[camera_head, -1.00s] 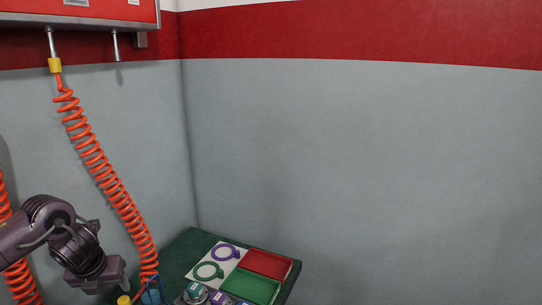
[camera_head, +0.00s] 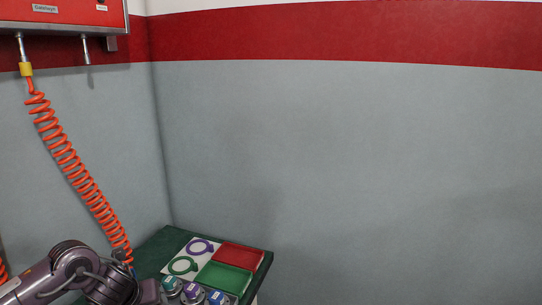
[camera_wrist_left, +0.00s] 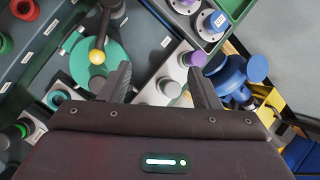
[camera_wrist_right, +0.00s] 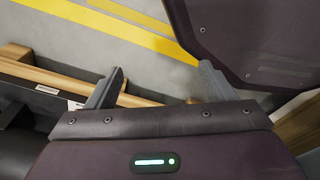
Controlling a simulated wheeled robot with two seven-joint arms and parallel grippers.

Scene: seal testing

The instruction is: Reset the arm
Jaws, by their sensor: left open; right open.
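My left arm (camera_head: 85,275) comes in low at the left of the head view, beside the green-topped table; its fingertips are not clear there. In the left wrist view my left gripper (camera_wrist_left: 160,85) is open and empty, above a bench with several fittings. My right gripper (camera_wrist_right: 160,85) is open and empty in the right wrist view, above a grey floor with yellow stripes. My right arm does not show in the head view.
The table holds a red tray (camera_head: 240,256), a green tray (camera_head: 222,277), a card with ring drawings (camera_head: 190,258) and several capped fittings (camera_head: 192,292). An orange coiled hose (camera_head: 80,180) hangs from a red box (camera_head: 70,15). The left wrist view shows a green disc (camera_wrist_left: 98,62) and blue valve (camera_wrist_left: 232,75).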

